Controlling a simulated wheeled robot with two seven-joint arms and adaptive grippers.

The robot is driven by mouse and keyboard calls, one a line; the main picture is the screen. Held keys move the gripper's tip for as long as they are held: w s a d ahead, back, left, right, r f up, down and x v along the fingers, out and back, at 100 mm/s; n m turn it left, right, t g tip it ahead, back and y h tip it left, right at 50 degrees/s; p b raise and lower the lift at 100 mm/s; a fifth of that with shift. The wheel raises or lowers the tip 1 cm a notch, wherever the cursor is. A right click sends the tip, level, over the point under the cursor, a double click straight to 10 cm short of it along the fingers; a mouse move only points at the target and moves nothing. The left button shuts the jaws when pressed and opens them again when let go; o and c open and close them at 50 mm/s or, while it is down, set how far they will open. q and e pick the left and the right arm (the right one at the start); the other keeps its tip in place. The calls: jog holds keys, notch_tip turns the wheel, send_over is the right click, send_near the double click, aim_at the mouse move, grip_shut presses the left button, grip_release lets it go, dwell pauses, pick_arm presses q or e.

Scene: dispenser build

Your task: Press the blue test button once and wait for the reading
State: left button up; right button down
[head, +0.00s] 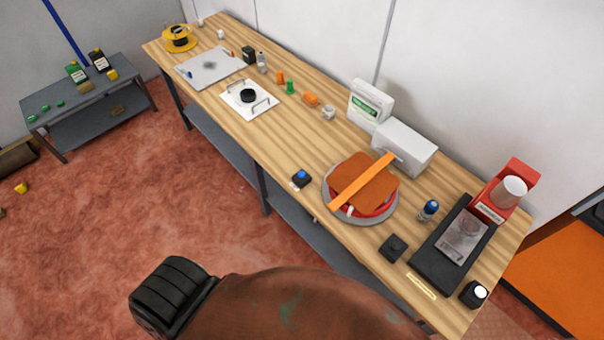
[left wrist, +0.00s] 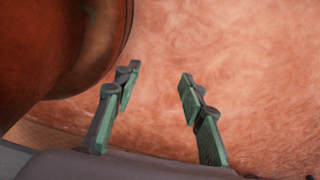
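The blue test button (head: 301,175) is a blue cap on a small dark box near the front edge of the wooden workbench (head: 285,145). A white unit with a green display (head: 370,104) stands at the back of the bench; its text is too small to read. My left gripper (left wrist: 160,73) shows in the left wrist view with its fingers apart and nothing between them. It is above the reddish floor, and the button is not in that view. My right gripper is in neither view.
Right of the button is a round grey plate (head: 364,219) with orange parts on it. Behind it stands a white box (head: 403,146). A black tray (head: 437,259), a red dispenser (head: 488,213) and a blue-capped bottle (head: 428,210) are at the right. Bare wood surrounds the button's left and back.

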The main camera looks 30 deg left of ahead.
pick_arm(q)
grip_shut()
dwell(1.4)
